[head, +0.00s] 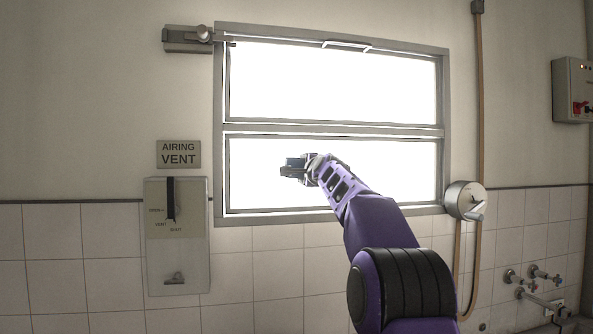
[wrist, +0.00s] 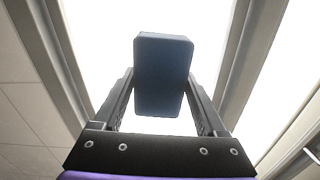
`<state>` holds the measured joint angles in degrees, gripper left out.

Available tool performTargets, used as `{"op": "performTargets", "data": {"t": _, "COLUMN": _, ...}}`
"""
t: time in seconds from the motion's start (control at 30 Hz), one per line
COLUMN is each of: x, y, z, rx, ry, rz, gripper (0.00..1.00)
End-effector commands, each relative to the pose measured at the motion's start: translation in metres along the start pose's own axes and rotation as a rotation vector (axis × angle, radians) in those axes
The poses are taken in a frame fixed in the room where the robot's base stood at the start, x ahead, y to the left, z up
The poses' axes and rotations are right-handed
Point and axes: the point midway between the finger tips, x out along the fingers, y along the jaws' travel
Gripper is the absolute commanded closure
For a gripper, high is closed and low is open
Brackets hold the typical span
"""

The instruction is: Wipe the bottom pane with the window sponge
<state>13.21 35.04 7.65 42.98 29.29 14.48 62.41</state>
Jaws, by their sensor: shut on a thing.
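The window has two bright panes, and the bottom pane (head: 400,175) sits below a grey middle bar. My gripper (head: 290,168) is in front of the left-middle part of the bottom pane in the head view. In the wrist view, my gripper (wrist: 160,95) is shut on the window sponge (wrist: 163,65), a dark blue-grey block with rounded corners held between both fingers. The sponge (head: 293,163) is small and dark in the head view. The bright pane fills the background behind it in the wrist view. I cannot tell whether the sponge touches the glass.
The top pane (head: 330,82) has a pale handle at its upper edge. An "AIRING VENT" sign (head: 179,154) and a lever box (head: 177,238) are on the wall at left. A round crank (head: 465,201) is beside the window's lower right corner. Taps (head: 535,280) are at lower right.

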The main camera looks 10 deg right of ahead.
Motion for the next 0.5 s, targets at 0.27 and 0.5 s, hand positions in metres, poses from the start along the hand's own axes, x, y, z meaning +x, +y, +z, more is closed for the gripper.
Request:
{"op": "performTargets", "data": {"t": 0.27, "x": 0.001, "y": 0.002, "z": -0.014, "rx": 0.001, "ry": 0.004, "rz": 0.002, "gripper": 0.7}}
{"op": "performTargets", "data": {"t": 0.5, "x": -0.001, "y": -0.001, "z": -0.034, "rx": 0.001, "ry": 0.004, "rz": 0.002, "gripper": 0.7}}
